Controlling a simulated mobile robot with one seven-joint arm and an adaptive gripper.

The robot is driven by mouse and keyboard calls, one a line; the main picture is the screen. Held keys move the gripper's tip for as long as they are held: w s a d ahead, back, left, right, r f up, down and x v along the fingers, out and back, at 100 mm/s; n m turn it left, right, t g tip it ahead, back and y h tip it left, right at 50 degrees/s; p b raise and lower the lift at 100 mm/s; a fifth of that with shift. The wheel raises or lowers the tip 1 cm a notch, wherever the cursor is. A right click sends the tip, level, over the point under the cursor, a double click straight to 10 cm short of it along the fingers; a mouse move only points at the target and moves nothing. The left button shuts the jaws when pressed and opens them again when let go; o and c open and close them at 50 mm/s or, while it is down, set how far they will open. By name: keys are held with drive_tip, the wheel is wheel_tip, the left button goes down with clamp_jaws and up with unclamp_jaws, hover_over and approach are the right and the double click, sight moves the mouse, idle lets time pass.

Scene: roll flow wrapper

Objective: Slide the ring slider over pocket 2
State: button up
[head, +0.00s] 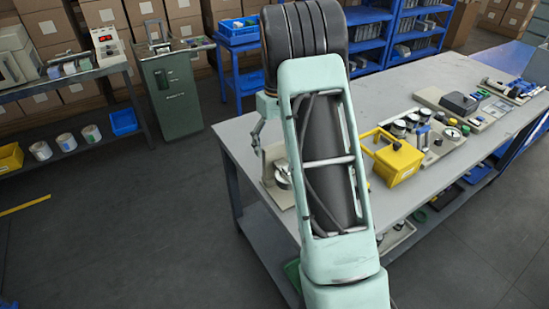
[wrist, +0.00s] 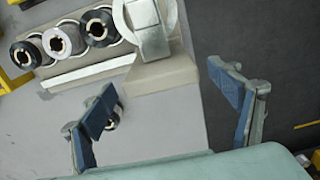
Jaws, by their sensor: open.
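My gripper (wrist: 165,100) is open in the wrist view, with blue pads on both fingers and nothing between them except the view of the tabletop. Part of it shows left of my arm in the head view, above the near left end of the table. A beige stand with a pale drum (wrist: 150,28) lies beyond the fingers. Left of it, a row of three spools (wrist: 62,42), two black and one white, sits in a beige holder (wrist: 95,70). A small dark ring-like piece (wrist: 115,118) is partly hidden behind the left finger. I cannot tell which part is the ring slider or pocket 2.
The grey table (head: 235,130) carries a yellow bin (head: 398,163), spools and devices towards its right. Its left edge is close to my gripper, with dark floor beyond. A green cabinet (head: 172,95) and blue shelves (head: 385,38) stand behind. My arm hides the table's middle.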

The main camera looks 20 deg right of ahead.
sight(276, 159)
wheel_tip(276, 159, down, 7)
drive_tip(key=shift+r, duration=0.1)
idle(0.3)
drive_tip(key=c, duration=1.7)
drive_tip(key=w+d, duration=0.1)
drive_tip(key=d, duration=0.4)
drive_tip(key=w+d, duration=0.1)
drive_tip(key=d, duration=0.4)
drive_tip(key=w+d, duration=0.1)
drive_tip(key=d, duration=0.5)
drive_tip(key=shift+w+d+p, duration=0.1)
drive_tip(key=shift+w+p, duration=0.05)
drive_tip(key=shift+p, duration=0.15)
drive_tip(key=o, duration=1.7)
